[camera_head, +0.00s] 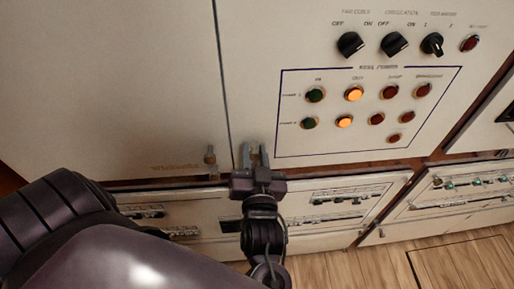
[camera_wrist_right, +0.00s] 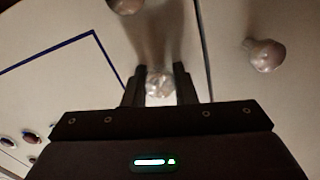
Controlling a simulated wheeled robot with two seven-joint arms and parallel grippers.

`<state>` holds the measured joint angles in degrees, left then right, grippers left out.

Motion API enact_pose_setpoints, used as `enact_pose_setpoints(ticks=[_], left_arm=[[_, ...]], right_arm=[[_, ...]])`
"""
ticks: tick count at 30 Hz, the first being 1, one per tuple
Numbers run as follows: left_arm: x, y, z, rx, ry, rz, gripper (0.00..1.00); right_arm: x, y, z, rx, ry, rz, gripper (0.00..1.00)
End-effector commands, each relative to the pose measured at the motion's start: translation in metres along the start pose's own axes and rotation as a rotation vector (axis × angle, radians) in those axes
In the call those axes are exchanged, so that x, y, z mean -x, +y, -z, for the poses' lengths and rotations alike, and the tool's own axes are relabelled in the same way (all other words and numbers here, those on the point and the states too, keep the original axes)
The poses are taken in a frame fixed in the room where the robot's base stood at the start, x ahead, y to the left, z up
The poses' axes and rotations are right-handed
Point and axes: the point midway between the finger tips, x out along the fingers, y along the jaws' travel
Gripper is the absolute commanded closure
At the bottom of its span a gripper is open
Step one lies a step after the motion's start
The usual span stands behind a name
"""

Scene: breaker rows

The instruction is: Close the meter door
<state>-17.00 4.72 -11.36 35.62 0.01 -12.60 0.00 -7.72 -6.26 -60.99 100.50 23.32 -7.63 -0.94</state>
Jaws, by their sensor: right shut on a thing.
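A pale panel with dials and lamps (camera_head: 262,50) and a plain pale panel (camera_head: 110,80) meet along a thin dark vertical seam. I cannot tell by a label which is the meter door. My right gripper (camera_head: 255,156) is at the lower left corner of the dial panel, just right of the seam. In the right wrist view its fingers (camera_wrist_right: 158,86) are shut on a shiny round knob (camera_wrist_right: 158,80) on that panel. The fingers hide most of this knob in the head view. My left gripper is not in view.
Another knob (camera_head: 210,156) stands on the plain panel, left of the seam; it also shows in the right wrist view (camera_wrist_right: 265,55). Below are drawer-like panels with switches (camera_head: 340,197) and a wooden floor (camera_head: 380,268). A large dark arm link of mine covers the lower left.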

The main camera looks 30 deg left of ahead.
Motion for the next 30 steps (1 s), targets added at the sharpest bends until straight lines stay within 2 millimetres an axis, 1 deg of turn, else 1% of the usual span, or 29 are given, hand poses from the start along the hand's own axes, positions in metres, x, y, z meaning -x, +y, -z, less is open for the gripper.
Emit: enact_pose_setpoints(ticks=[14,15,19,26,30], left_arm=[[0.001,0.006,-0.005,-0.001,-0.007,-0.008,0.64],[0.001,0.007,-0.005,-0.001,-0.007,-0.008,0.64],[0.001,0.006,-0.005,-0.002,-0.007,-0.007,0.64],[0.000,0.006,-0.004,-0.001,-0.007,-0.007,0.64],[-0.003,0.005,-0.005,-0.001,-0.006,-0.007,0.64]], right_arm=[[-0.001,-0.001,0.005,-0.002,0.013,0.002,1.00],[-0.001,-0.001,0.006,-0.002,0.014,0.002,0.70],[-0.001,-0.001,0.005,-0.002,0.012,0.002,0.53],[-0.001,-0.003,0.004,-0.002,0.009,0.005,0.53],[0.009,-0.001,0.001,-0.002,0.007,0.005,0.53]])
